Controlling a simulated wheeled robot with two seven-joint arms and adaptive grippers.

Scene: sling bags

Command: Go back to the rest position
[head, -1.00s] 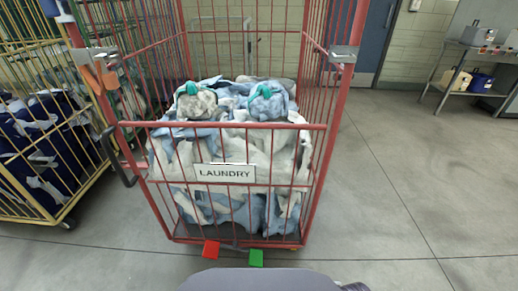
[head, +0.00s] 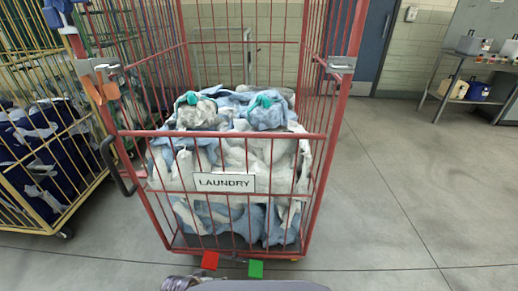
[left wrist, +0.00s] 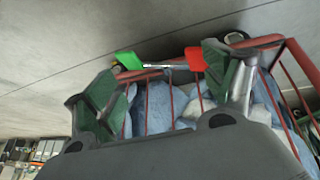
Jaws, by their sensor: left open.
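The red wire laundry cage (head: 228,134) stands straight ahead, with a white LAUNDRY sign (head: 224,183) on its front. Inside is a pile of pale blue and white laundry (head: 240,157). Two bundles with teal ties lie on top, a left one (head: 196,117) and a right one (head: 266,118). In the left wrist view my left gripper (left wrist: 162,76) is open, its two fingers wide apart with nothing between them. The cage's red and green pedals (left wrist: 194,60) show beyond the fingers. I cannot tell the exact gap to the cage. My right gripper is in neither view.
A yellow cage (head: 78,170) with dark blue laundry stands on the left. A metal table (head: 480,62) with containers stands at the back right, beside a blue door (head: 373,45). The grey floor (head: 400,190) on the right is clear.

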